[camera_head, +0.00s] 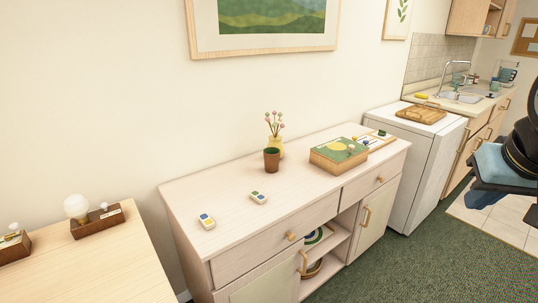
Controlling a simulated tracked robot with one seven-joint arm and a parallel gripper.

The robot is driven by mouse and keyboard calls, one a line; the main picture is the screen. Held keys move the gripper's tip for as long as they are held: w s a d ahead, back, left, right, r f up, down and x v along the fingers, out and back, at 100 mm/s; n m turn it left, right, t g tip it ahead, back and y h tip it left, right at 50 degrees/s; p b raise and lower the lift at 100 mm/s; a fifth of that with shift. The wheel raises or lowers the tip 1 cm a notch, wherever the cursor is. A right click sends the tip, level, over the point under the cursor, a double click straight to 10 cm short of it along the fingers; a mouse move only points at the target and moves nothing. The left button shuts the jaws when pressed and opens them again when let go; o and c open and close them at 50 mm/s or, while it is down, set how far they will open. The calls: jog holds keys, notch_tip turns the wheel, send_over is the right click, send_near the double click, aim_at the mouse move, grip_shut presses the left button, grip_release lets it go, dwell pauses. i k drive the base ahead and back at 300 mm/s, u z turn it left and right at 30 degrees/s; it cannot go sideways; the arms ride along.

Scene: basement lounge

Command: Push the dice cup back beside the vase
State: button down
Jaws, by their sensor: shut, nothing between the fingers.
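The dice cup (272,162), brown with a dark green inside, stands upright on the pale wooden sideboard (225,200). The yellow vase (281,147), holding pink and green round-headed stems, stands just behind it, slightly right, nearer the wall. The cup hides part of the vase, and I cannot tell whether they touch. A black and blue-grey part of my arm (490,165) shows at the right edge, well away from the cup. My gripper's fingers are not in view.
Two small pale objects with coloured patches (206,221) (258,197) lie left and front of the cup. A green-topped wooden box (338,153) stands to its right, with a flat board (375,140) beyond. A lamp (76,206) stands on the left table.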

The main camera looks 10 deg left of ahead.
aim_at(271, 155)
jog(key=u, duration=0.15)
jog(key=i, duration=1)
jog(key=z, duration=0.1)
